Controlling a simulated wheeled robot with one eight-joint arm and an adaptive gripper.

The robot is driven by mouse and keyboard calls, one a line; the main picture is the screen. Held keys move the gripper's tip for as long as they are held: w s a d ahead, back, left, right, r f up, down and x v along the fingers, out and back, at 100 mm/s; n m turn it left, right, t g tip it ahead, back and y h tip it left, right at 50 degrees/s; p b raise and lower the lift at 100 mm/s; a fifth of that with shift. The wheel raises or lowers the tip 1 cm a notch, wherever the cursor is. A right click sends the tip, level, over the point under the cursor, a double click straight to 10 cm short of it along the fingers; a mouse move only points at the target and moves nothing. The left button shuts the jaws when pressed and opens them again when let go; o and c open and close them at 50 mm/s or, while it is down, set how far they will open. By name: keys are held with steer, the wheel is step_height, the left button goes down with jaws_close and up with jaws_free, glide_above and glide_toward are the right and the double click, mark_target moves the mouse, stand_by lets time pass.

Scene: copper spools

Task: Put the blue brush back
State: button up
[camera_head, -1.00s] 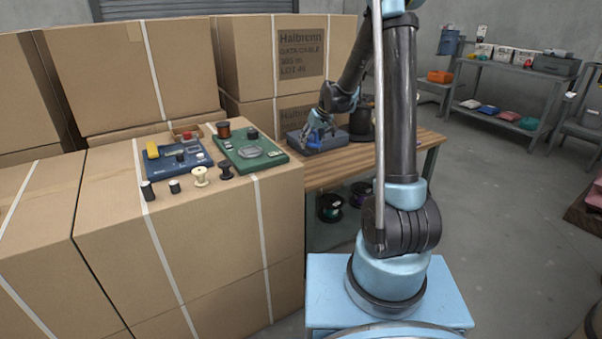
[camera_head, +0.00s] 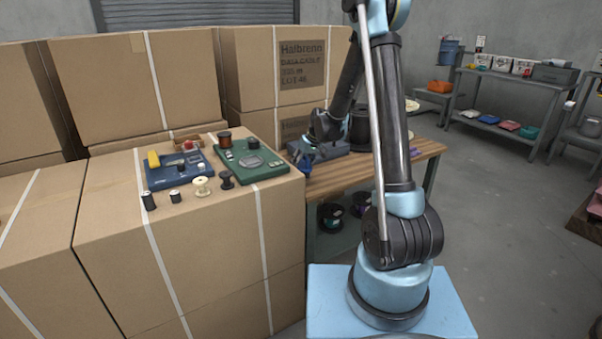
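My gripper (camera_head: 306,160) is at the left end of the wooden bench, beside the large cardboard box. A small deep-blue thing (camera_head: 306,169), which looks like the blue brush, hangs at its fingertips. The fingers appear closed on it, though they are small in the picture. A grey-blue case (camera_head: 328,148) sits on the bench behind and right of the gripper, partly hidden by my arm.
A green tray (camera_head: 272,172) and a blue tray (camera_head: 160,180) with small items lie on the cardboard box. The wooden bench (camera_head: 370,174) has clear room in front.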

steer(key=shift+f, duration=1.4)
steer(key=o, duration=1.1)
